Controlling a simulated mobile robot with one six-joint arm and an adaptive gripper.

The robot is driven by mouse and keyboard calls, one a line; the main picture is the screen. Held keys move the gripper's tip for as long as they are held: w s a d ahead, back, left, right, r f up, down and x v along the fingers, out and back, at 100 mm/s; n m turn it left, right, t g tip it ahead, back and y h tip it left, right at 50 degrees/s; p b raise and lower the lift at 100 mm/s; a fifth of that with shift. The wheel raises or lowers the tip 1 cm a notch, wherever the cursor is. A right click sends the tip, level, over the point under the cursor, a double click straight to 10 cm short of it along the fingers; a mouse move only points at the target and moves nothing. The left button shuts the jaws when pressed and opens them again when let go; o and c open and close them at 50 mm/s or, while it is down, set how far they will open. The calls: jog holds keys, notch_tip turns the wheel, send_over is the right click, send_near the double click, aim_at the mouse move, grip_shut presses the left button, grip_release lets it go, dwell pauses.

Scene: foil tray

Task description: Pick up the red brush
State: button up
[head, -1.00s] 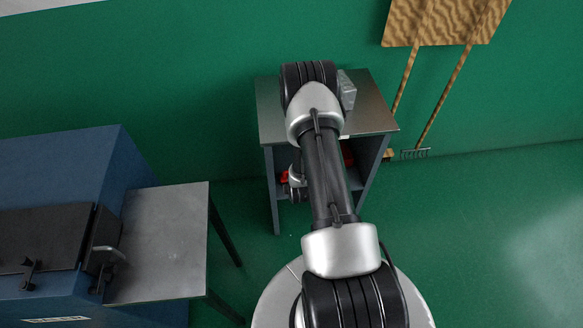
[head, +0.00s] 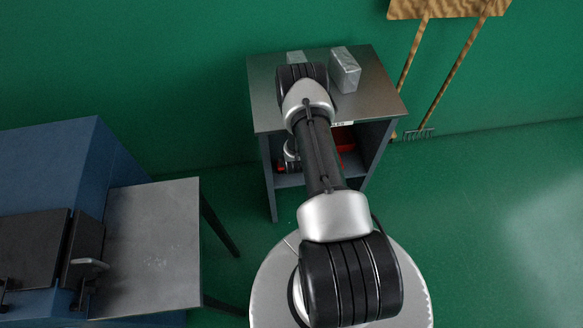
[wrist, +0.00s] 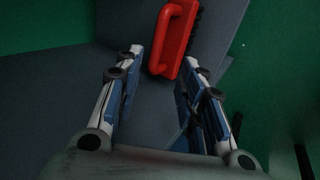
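The red brush (wrist: 175,38), with a looped handle and dark bristles along its right side, lies on the grey shelf surface (wrist: 185,12) in the wrist view. My gripper (wrist: 163,57) is open and empty. Its two fingers point toward the brush, which sits ahead of them, nearer the right fingertip; it is not between the pads. In the head view my arm's end is low at the cabinet's open front, mostly hidden behind my arm. Red shows inside the cabinet there, but I cannot tell which part is the brush.
A metal side table (head: 150,245) and blue machine (head: 50,165) stand at left. Wooden-handled tools (head: 447,80) lean at the wall. Floor at right is clear.

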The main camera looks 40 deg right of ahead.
jog(key=b+x, duration=0.3)
jog(key=x, duration=0.3)
jog(key=shift+w+d+r, duration=0.1)
jog(key=shift+d, duration=0.1)
jog(key=shift+c, duration=0.2)
grip_shut()
dwell(0.4)
